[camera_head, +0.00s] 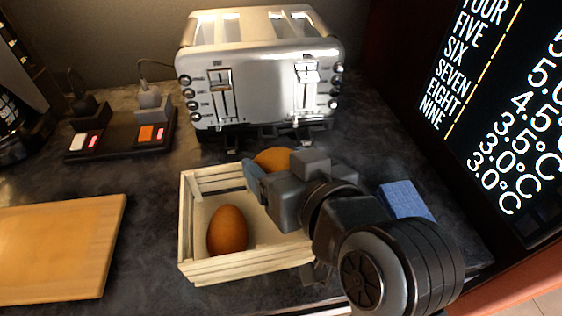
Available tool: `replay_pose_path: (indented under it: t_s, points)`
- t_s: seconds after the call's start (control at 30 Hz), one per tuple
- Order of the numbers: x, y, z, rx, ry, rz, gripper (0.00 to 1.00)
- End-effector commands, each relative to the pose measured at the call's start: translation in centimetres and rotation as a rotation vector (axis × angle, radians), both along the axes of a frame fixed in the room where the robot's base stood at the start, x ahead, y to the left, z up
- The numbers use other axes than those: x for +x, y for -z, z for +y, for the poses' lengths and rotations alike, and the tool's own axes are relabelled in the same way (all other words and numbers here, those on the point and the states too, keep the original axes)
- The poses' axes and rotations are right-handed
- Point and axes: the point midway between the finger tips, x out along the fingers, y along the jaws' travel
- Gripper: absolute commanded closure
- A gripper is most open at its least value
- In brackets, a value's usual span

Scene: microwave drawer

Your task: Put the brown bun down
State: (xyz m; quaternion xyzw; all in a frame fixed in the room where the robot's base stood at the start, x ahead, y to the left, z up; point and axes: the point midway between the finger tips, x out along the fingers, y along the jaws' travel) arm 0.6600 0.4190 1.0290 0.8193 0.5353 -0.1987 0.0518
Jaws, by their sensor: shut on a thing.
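The brown bun (271,158) shows behind my gripper (258,175), at the back right of a pale wooden crate (245,269). My gripper is shut on it, and my gripper and arm hide most of the bun. One bluish fingertip shows at its left side. Whether the bun touches the crate's floor or hangs above it, I cannot tell. A brown egg-shaped thing (227,231) lies in the left part of the crate. The crate's right end is hidden by my arm.
A silver toaster (262,80) stands behind the crate. A power strip (122,140) with plugs is at the back left, and a wooden board (60,245) at the left. A blue block (405,200) is right of my arm. A dark menu board (490,100) stands at the right.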

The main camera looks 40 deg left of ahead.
Motion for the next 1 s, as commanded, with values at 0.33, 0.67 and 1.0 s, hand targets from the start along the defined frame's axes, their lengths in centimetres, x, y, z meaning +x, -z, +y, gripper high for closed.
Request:
replay_pose_path:
  t_s: [0.33,0.67,1.0]
  points:
    - [0.0,0.3,0.0,0.001,0.000,0.000,0.55]
    - [0.0,0.7,0.0,0.002,0.000,-0.001,0.14]
    - [0.0,-0.2,0.0,0.002,-0.001,-0.001,0.14]
